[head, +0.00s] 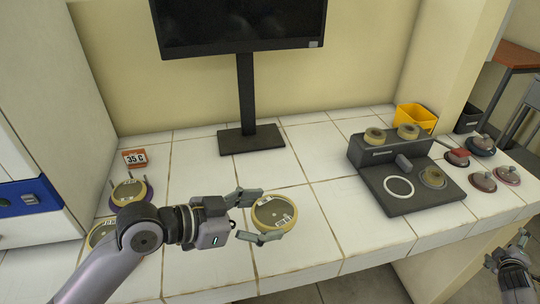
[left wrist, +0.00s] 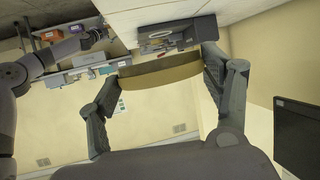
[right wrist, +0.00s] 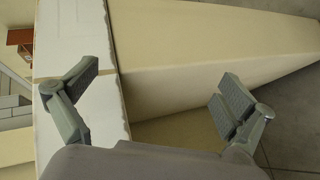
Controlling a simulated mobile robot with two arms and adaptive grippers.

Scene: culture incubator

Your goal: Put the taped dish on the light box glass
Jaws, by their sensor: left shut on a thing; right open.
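My left gripper (head: 261,215) is shut on a round dish (head: 275,211) with a tan taped rim and white labels on top. It holds the dish by its sides over the tiled counter; the gap beneath is unclear. The left wrist view shows the tan rim (left wrist: 158,70) between both fingers. The dark light box (head: 405,203) stands at the right of the counter.
Two more tan-rimmed dishes (head: 129,191) (head: 102,235) sit at the left by a "35 C" sign (head: 134,158). A monitor stand (head: 251,139) is at the back. Several red and dark lidded items (head: 483,181) and a yellow bin (head: 415,117) are at the right. Counter between held dish and light box is clear.

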